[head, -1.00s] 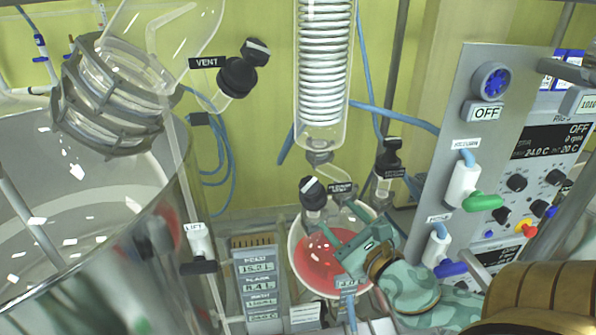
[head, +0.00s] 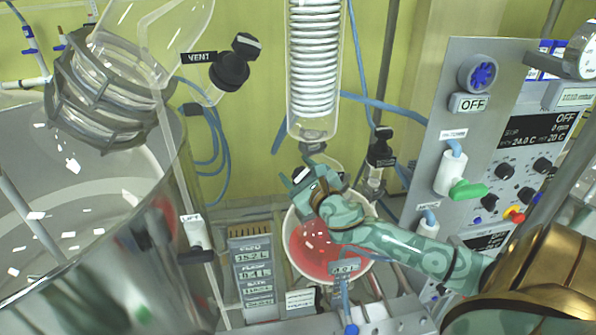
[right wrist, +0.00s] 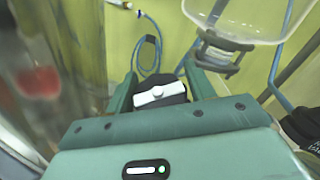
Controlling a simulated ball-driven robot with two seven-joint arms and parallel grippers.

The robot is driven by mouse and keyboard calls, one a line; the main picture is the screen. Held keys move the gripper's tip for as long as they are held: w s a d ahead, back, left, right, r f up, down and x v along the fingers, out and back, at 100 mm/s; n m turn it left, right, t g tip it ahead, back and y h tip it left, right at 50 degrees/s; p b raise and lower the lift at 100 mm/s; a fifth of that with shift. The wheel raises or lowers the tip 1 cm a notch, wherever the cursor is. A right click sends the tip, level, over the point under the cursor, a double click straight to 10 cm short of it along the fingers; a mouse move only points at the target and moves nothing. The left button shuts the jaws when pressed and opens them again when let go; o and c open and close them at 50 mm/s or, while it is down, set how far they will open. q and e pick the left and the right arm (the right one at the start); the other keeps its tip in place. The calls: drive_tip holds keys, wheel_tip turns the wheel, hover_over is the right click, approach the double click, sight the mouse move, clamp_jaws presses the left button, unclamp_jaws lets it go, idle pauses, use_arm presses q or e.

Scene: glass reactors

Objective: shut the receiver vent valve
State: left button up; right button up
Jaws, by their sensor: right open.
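The receiver vent valve, a black knob with a white bar (head: 299,174), sits above the receiver flask (head: 303,240), which holds red liquid. In the right wrist view the knob (right wrist: 160,96) lies between the two fingers, its white bar running nearly across the picture. My right gripper (head: 311,171) is open around the knob; in the right wrist view its fingers (right wrist: 160,84) stand on both sides. I cannot tell whether they touch it. In the head view the gripper hides most of the valve and its label. My left gripper is not in view.
A glass condenser coil (head: 314,75) hangs just above. Another black valve (head: 380,150) stands to the right. The large glass reactor with its own VENT valve (head: 230,70) is at left. The control panel (head: 465,110) and blue hoses flank the right arm.

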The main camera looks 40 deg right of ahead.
drive_tip(key=shift+s, duration=0.1)
drive_tip(key=shift+c, duration=0.3)
drive_tip(key=c, duration=0.6)
drive_tip(key=shift+c, duration=0.2)
drive_tip(key=shift+m+h, duration=0.3)
drive_tip(key=shift+m, duration=0.1)
